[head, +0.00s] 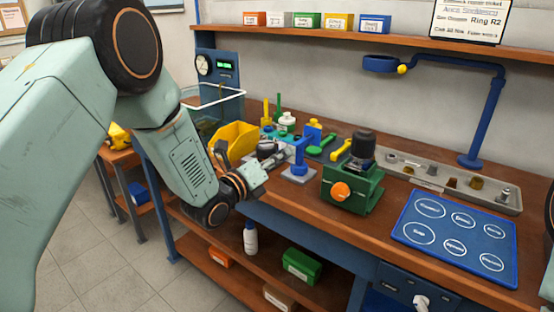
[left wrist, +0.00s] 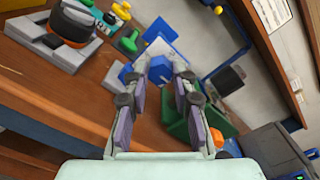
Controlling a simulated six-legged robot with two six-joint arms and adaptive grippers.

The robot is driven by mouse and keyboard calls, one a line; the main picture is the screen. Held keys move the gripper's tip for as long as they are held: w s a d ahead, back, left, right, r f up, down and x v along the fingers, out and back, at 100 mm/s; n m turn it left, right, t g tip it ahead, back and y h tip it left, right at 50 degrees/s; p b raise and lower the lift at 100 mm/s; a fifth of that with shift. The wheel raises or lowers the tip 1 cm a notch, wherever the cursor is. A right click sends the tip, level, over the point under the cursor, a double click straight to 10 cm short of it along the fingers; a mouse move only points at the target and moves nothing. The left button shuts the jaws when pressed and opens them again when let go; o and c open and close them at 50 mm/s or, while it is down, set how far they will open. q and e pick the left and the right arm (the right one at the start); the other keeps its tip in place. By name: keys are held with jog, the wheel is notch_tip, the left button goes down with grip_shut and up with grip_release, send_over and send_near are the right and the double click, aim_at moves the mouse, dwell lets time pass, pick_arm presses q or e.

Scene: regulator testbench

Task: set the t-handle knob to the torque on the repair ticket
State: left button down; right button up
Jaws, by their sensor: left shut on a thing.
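The blue T-handle knob (head: 299,158) stands on a small grey base on the bench. My left gripper (head: 279,158) reaches it from the left and is shut on it. In the left wrist view the fingers (left wrist: 160,74) close around a blue part of the knob (left wrist: 157,68). The fingers hide part of it, and I cannot read its setting. The repair ticket (head: 472,20) hangs at the upper right, cut off by the frame edge. "Ring R2" is legible on it, but I cannot make out a torque value. My right gripper is out of view.
A green fixture (head: 352,188) with an orange knob (head: 340,191) stands just right of the T-handle. A yellow bin (head: 234,142) is behind my left gripper. A blue mat (head: 456,238) and a metal parts tray (head: 440,180) lie farther right.

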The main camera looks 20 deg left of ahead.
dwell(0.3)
pick_arm(q)
jog(key=c, duration=1.1)
grip_release()
jog(key=v, duration=1.2)
jog(key=shift+r, duration=0.1)
